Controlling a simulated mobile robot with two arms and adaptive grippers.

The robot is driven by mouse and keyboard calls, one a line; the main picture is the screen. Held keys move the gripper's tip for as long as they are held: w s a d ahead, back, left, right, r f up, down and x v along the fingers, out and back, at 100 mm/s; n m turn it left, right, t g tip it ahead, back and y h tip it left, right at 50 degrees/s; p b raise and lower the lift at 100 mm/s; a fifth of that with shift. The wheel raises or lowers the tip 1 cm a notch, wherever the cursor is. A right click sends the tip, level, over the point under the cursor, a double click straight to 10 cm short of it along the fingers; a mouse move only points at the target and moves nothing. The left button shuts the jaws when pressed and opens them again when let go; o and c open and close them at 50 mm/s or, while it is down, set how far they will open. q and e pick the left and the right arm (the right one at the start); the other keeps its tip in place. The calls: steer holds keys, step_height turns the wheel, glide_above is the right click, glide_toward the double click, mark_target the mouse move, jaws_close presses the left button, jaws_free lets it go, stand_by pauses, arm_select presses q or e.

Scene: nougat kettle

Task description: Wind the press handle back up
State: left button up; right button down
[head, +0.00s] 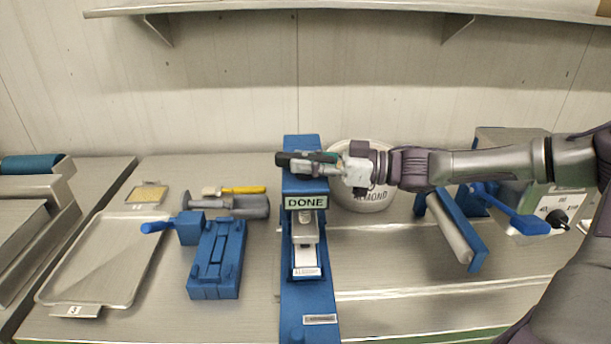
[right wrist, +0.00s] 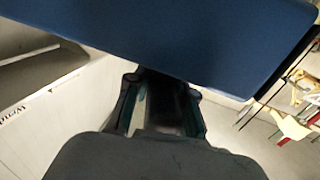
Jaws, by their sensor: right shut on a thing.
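The blue press (head: 310,300) stands upright in the middle of the bench, with a "DONE" sign (head: 306,202) on its front. The press handle (head: 287,158) is a dark bar near the top of the press, its left end showing past my fingers. My right gripper (head: 327,160) reaches in from the right and is shut on the handle. In the right wrist view the dark handle (right wrist: 165,110) lies between the two fingers, just under the blue press body (right wrist: 180,35). The handle's pivot is hidden. My left gripper is not in view.
A white tub (head: 366,203) marked "ALMOND" stands right behind my wrist. A blue roller frame (head: 456,235) and a grey machine (head: 515,150) are to the right. A blue fixture (head: 217,258) and a metal tray (head: 105,260) are to the left. A shelf (head: 330,5) runs above.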

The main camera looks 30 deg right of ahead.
steer(key=n+g+y+b, duration=0.1)
steer(key=n+g+b, duration=0.1)
steer(key=b, duration=0.1)
steer(key=n+g+y+b, duration=0.2)
steer(key=g+b, duration=0.1)
steer(key=b, duration=0.1)
steer(key=shift+w+f, duration=0.15)
steer(key=shift+f, duration=0.05)
steer(key=shift+r+n+g+y+b, duration=0.15)
steer(key=shift+n+g+y+b, duration=0.3)
steer(key=shift+g, duration=0.35)
steer(key=shift+r+n+g+y+b, duration=0.15)
steer(key=shift+n+g+y+b, duration=0.2)
steer(key=shift+n+g, duration=0.4)
steer(key=shift+r, duration=0.1)
steer(key=c, duration=1)
jaws_free()
steer(key=shift+d, duration=0.1)
steer(key=v, duration=1.2)
